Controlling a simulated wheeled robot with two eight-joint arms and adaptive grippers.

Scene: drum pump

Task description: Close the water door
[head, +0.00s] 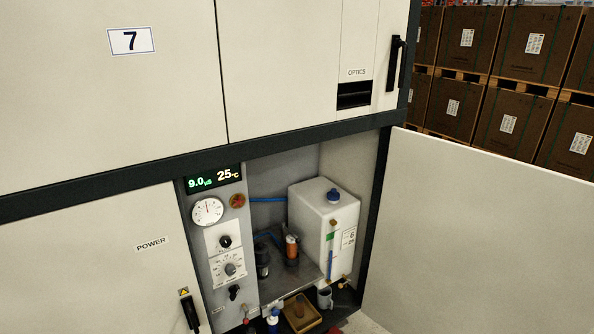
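The water door (480,230) is a large pale panel standing wide open at the right, swung out from the dark frame of the cabinet. Its hinge side meets the frame's right post (376,205). The compartment behind it is open to view, with a white tank (318,235) with a blue cap inside. The door's lower and far right parts run out of the picture, and no handle shows on it. Neither of my grippers is in view.
A control panel with a display (213,178), a gauge (208,211) and knobs lines the compartment's left. A wooden tray (301,314) and small bottles sit low in front. The power door (90,265) at left is shut. Stacked boxes (510,115) stand behind at right.

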